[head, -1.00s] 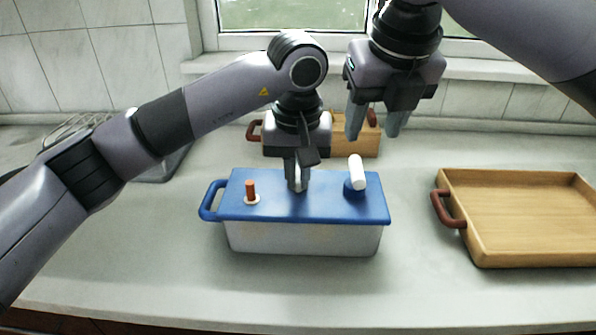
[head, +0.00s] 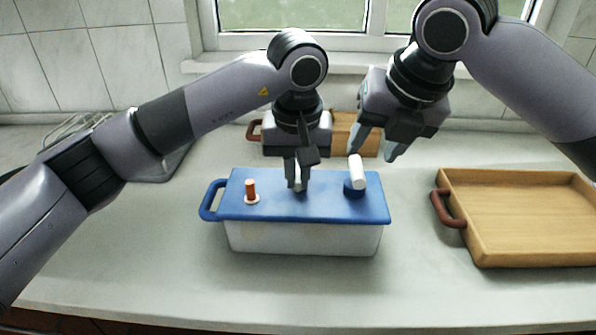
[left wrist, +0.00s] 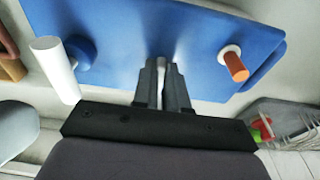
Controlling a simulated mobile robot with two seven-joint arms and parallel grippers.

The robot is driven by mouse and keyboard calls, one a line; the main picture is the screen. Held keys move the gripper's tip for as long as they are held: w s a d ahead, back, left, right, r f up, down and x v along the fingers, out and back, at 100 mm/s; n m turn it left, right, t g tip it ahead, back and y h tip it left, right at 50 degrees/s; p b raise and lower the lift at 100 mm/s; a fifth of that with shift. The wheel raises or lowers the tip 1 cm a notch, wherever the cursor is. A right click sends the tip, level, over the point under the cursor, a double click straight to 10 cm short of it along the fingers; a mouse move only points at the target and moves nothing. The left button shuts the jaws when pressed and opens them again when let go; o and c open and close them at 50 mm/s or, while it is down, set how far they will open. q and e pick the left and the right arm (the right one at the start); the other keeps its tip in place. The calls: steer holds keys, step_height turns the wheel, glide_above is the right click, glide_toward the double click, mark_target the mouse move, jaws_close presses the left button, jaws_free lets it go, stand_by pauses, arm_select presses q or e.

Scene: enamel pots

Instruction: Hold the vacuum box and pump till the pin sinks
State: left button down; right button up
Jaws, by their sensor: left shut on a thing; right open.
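The vacuum box (head: 303,238) is a pale box with a blue lid (head: 275,207) and a blue side handle, standing on the counter. An orange-brown pin (head: 251,190) stands up from a white ring at the lid's left; it also shows in the left wrist view (left wrist: 235,66). The white pump handle (head: 357,173) rises, slightly tilted, from a blue base at the lid's right; it also shows in the left wrist view (left wrist: 55,70). My left gripper (head: 298,186) is shut on a small pale grip mid-lid, mostly hidden. My right gripper (head: 373,150) is open and empty, just above the pump handle.
A wooden tray (head: 520,258) with a brown handle lies at the right. A wooden box (head: 343,132) stands behind the vacuum box, partly hidden by my grippers. A wire rack (head: 75,128) is at the back left. The counter in front is clear.

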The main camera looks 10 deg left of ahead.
mark_target(359, 168)
steer(key=shift+x, duration=2.85)
jaws_close()
